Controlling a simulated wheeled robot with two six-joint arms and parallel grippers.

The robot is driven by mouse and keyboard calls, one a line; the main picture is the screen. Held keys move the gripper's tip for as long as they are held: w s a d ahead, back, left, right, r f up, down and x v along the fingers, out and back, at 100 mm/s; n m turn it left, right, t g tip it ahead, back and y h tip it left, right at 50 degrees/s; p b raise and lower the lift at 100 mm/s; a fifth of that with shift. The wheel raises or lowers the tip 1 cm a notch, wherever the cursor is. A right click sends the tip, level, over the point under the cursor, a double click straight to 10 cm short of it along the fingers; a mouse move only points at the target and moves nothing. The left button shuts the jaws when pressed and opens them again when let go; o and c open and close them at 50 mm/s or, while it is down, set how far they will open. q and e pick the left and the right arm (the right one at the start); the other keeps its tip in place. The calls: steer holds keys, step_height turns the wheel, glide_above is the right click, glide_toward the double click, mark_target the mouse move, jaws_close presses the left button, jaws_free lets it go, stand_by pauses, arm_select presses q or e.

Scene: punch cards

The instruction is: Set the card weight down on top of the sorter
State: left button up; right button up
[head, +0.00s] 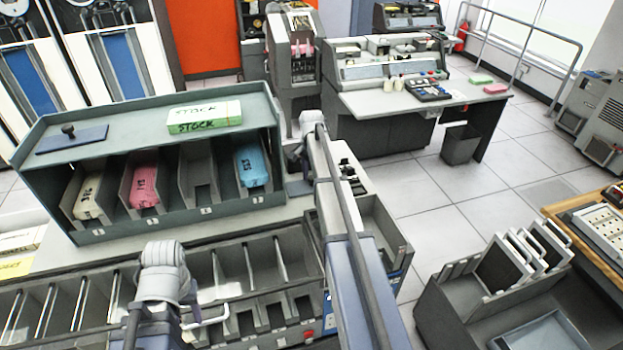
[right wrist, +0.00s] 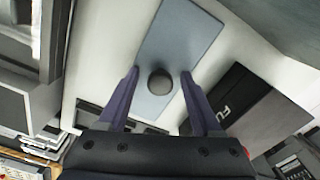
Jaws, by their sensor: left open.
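A dark blue plate with a round knob, a card weight (head: 72,138), lies on the top left of a grey-green cabinet (head: 150,112) with numbered bays. The long grey machine with many pockets (head: 232,283) looks like the sorter. In the right wrist view a blue-grey plate with a dark knob (right wrist: 180,42) lies below my right gripper (right wrist: 160,75). Its two fingers are spread on either side of the knob, with a gap to it. I cannot tell whether it is the same plate. My left gripper (head: 160,308) is open and empty above the pockets.
A green and white stock box (head: 204,116) sits on the cabinet. Pink, cream and blue card decks fill some bays. A dark lettered box (right wrist: 240,103) is beside the plate. A desk (head: 425,95) stands behind, and a grey bin with upright racks (head: 510,265) at right.

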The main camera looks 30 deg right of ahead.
mark_target(311, 178)
steer(key=shift+r, duration=0.1)
arm_select(q)
step_height(311, 178, up, 12)
steer(key=p, duration=1.2)
steer(key=shift+r, duration=0.15)
arm_select(e)
step_height(311, 178, up, 12)
steer(key=shift+a, duration=0.1)
